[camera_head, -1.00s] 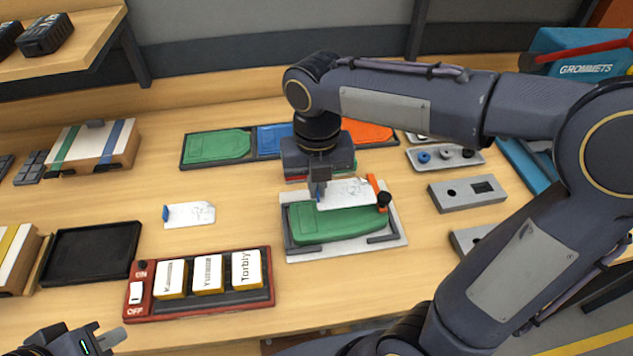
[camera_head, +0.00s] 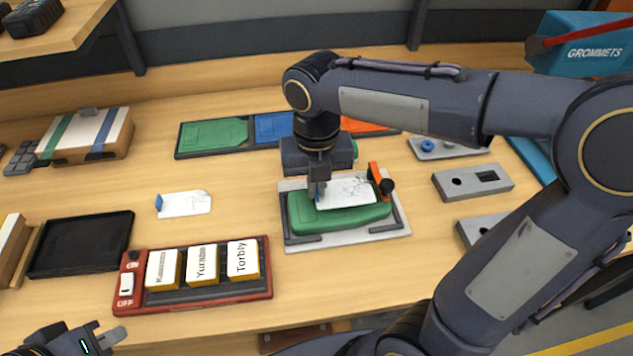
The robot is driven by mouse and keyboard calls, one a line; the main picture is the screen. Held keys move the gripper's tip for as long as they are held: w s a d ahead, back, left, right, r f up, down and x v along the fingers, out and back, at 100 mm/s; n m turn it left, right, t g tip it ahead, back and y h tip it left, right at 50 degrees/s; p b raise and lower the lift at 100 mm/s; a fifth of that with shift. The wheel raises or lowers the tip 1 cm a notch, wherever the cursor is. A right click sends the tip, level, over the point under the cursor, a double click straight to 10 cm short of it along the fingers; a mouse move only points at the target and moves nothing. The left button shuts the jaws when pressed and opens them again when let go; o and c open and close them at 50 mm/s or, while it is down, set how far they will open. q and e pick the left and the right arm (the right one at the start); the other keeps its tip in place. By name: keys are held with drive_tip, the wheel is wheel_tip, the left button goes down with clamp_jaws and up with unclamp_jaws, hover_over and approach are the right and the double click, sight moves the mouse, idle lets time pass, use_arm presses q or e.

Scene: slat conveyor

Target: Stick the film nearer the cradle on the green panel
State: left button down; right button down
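The green panel (camera_head: 338,220) lies in the grey cradle (camera_head: 290,245) at the middle of the table. A white film (camera_head: 347,192) with thin line markings lies over the panel's upper part, close to its surface; I cannot tell whether it touches everywhere. My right gripper (camera_head: 318,193) points down at the film's left end and is shut on its blue tab, which it mostly hides. A second white film (camera_head: 184,204) with a blue tab lies on the table left of the cradle. My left gripper (camera_head: 108,338) is at the bottom left corner, partly cut off, its opening unclear.
An orange clamp (camera_head: 377,180) with a black knob stands at the cradle's right back corner. A red switch box (camera_head: 195,292) with several labelled blocks is in front left. A black tray (camera_head: 80,246) is left. Grey fixtures (camera_head: 473,182) stand right. A panel rack (camera_head: 213,134) is behind.

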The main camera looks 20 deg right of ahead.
drive_tip(key=shift+f, duration=0.1)
idle(0.6)
drive_tip(key=shift+f+b, duration=0.4)
drive_tip(key=shift+f, duration=0.4)
drive_tip(key=shift+f, duration=0.3)
drive_tip(key=shift+f, duration=0.25)
idle(1.3)
drive_tip(key=c, duration=2.1)
unclamp_jaws()
drive_tip(key=o, duration=0.5)
drive_tip(key=shift+o, duration=0.2)
